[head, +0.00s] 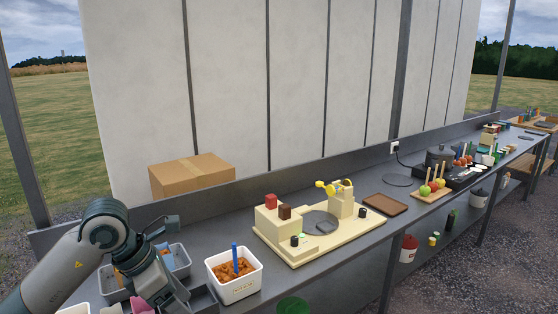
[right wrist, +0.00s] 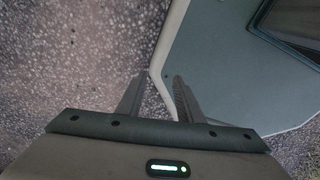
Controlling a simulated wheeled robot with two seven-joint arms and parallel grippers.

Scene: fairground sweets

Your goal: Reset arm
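My left arm comes in from the left in the head view and bends down over the near left end of the counter. Its hand (head: 158,282) is beside a grey tub and a white tub; its fingertips cannot be made out. My right gripper (right wrist: 158,98) shows in the right wrist view. Its two dark fingers stand apart with nothing between them. It hangs above gravel ground, next to a grey panel that looks like my own base. My right arm is not in the head view.
The long grey counter (head: 345,252) carries a white tub (head: 236,290) of orange-brown pieces, a grey tub (head: 178,252), a cream machine (head: 325,240), a brown board (head: 385,204) and a wooden board with apples (head: 432,194). A cardboard box (head: 192,176) stands behind. Gravel lies in front.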

